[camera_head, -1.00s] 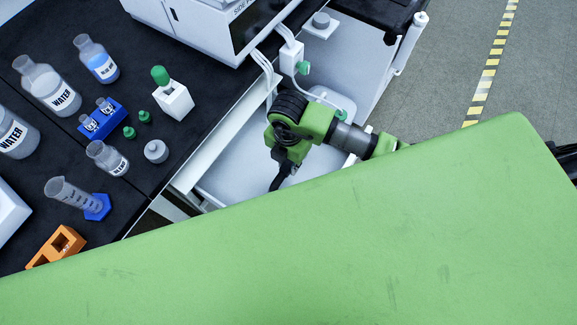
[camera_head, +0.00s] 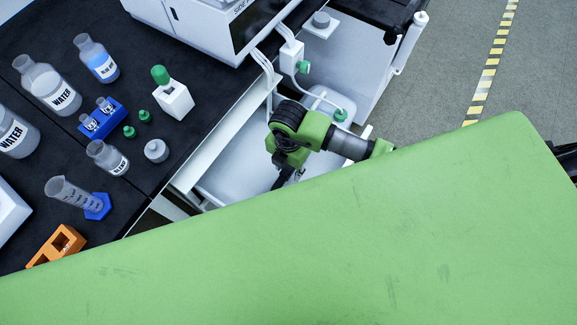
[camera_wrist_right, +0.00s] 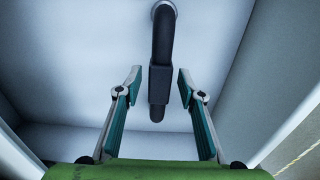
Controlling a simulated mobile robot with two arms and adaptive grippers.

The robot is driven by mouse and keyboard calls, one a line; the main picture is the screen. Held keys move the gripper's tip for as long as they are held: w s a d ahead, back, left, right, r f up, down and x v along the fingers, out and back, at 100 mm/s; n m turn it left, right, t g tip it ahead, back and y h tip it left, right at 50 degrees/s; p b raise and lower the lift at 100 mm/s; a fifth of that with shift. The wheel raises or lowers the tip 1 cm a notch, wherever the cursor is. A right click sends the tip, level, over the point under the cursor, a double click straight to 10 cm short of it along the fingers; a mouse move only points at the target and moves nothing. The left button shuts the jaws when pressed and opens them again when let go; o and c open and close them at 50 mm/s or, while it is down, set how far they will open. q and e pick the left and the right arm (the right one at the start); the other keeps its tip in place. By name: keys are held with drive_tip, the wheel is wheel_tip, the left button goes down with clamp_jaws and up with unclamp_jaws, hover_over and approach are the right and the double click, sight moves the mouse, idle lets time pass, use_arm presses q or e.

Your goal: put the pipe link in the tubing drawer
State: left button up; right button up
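My right gripper (camera_head: 285,179) is partly hidden behind its own wrist and the green panel edge in the head view, above a white open drawer (camera_head: 225,182). In the right wrist view its two teal-padded fingers (camera_wrist_right: 158,86) are spread apart. A dark curved pipe (camera_wrist_right: 163,45), which looks like the pipe link, runs down between the fingertips, with visible gaps on both sides. Its upper end meets a round grey ring, and a thicker sleeve sits near its lower end. White drawer walls surround it. I cannot tell how far beyond the fingertips the pipe lies. My left gripper is not in view.
The black bench (camera_head: 150,60) at left carries water bottles, a blue vial rack (camera_head: 102,122), green caps and an orange block (camera_head: 57,245). A white instrument (camera_head: 205,22) stands at its edge. Green-fitted white tubing (camera_head: 303,68) is beside my arm.

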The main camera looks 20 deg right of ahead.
sight(288, 168)
wheel_tip(288, 168, up, 12)
drive_tip(key=shift+r, duration=0.15)
idle(0.3)
idle(0.4)
